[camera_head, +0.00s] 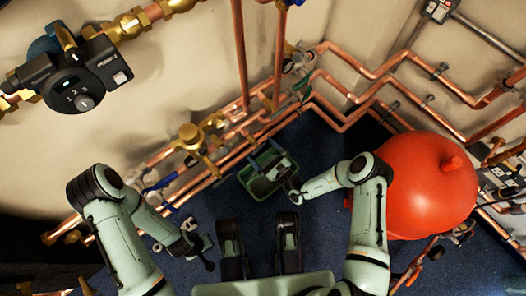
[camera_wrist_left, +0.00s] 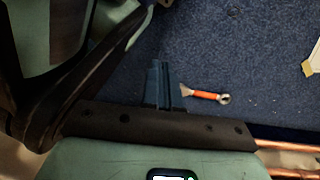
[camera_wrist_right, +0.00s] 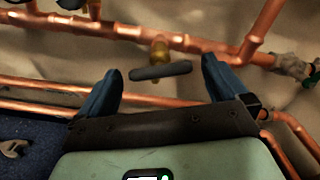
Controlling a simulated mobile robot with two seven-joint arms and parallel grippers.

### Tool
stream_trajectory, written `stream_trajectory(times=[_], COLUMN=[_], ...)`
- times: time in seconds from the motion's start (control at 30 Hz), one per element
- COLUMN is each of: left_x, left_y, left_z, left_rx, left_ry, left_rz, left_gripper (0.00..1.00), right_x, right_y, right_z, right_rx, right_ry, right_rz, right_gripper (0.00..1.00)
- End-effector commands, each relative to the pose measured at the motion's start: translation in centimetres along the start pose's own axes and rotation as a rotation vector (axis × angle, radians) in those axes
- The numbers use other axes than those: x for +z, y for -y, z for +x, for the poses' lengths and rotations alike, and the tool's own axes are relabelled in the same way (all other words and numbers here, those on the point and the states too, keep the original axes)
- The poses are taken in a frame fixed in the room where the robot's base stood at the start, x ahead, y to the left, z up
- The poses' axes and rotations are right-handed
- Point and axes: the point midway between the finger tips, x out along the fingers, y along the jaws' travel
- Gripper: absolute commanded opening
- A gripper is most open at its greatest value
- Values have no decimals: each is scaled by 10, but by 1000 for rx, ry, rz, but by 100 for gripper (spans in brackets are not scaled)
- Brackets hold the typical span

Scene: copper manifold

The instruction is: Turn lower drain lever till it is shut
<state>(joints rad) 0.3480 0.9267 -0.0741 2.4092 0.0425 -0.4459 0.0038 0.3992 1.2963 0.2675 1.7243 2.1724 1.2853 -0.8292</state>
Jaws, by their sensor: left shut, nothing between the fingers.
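A dark grey bar lever (camera_wrist_right: 160,71) on a brass valve (camera_wrist_right: 158,50) shows in the right wrist view, below a copper pipe. The lever lies roughly along the pipe, tilted slightly. My right gripper (camera_wrist_right: 161,78) is open and empty, its blue fingers on either side of the lever; I see no clear contact. In the head view my right gripper (camera_head: 285,178) is over a dark green bin (camera_head: 248,187), and I cannot make out this lever there. My left gripper (camera_head: 203,248) is shut and empty, low over the blue floor; its closed fingers (camera_wrist_left: 162,85) show in the left wrist view.
Blue-handled valves (camera_head: 160,183) sit on the lower copper pipes at left. A red tank (camera_head: 425,190) stands beside my right arm. Copper pipes run close around my right gripper.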

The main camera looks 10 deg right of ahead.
Motion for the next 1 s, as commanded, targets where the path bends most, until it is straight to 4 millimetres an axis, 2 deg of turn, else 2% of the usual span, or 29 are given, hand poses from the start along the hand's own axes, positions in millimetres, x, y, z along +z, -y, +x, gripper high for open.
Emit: stream_trajectory(times=[0.03,0.17,0.37,0.7,1.0], left_x=[0,0,-2,-20,-22], left_y=[0,0,-2,-18,-19], left_z=[0,0,-2,-17,-18], left_rx=[0,1,5,35,37], left_ry=[0,0,-9,-79,-84], left_rz=[0,1,4,25,26], left_gripper=[0,0,0,0,0], right_x=[0,0,0,0,-1], right_y=[0,0,0,0,0], right_z=[0,0,-1,-1,-1], right_rx=[0,0,-2,-3,-2], right_ry=[0,0,-1,-1,-2], right_rz=[0,0,40,384,424], right_gripper=[87,45,44,44,44])
